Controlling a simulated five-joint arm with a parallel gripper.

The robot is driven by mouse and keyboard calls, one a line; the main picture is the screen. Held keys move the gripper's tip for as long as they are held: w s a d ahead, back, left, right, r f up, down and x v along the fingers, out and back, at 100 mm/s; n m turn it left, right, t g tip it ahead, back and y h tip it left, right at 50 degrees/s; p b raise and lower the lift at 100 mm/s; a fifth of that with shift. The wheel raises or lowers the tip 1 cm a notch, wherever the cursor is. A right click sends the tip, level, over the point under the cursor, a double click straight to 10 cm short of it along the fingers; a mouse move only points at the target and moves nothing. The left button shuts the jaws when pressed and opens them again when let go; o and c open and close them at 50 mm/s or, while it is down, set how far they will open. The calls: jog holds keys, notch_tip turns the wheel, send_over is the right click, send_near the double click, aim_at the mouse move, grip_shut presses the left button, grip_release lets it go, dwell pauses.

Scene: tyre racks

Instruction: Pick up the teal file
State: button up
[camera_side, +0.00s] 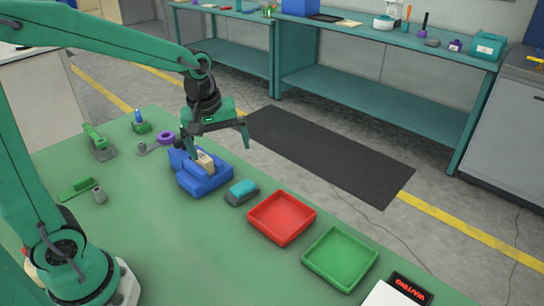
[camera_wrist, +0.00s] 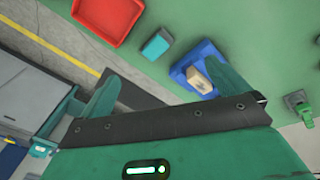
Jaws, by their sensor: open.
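A small teal block (camera_side: 243,188) sits on a dark grey base on the green table, between the blue vise and the red tray. It is the teal thing nearest my gripper, but I cannot make out a file shape. In the wrist view the teal block (camera_wrist: 157,44) lies beyond the gap between my fingers, apart from both. My gripper (camera_side: 217,146) is open and empty, above and around the blue vise (camera_side: 203,179), which holds a tan block (camera_side: 205,161). In the wrist view my gripper (camera_wrist: 167,72) has its fingers spread wide.
A red tray (camera_side: 282,217) and a green tray (camera_side: 340,257) stand to the right of the teal block. A green bar (camera_side: 77,188), a purple ring (camera_side: 166,137) and a green tool (camera_side: 99,141) lie at the left. The front middle of the table is clear.

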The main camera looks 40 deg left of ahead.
aim_at(243, 186)
jog(key=w+f+n, duration=0.2)
jog(key=f, duration=0.1)
jog(key=w+f+n+g, duration=0.1)
jog(key=w+f+n, duration=0.1)
jog(key=f, duration=0.2)
jog(key=w+a+f+n+g, duration=0.1)
jog(key=w+f+n, duration=0.1)
jog(key=w+f, duration=0.1)
jog(key=shift+f+n, duration=0.3)
jog(key=shift+f, duration=0.05)
jog(key=shift+a+f, duration=0.1)
jog(key=shift+f, duration=3.8)
jog(key=c, duration=0.9)
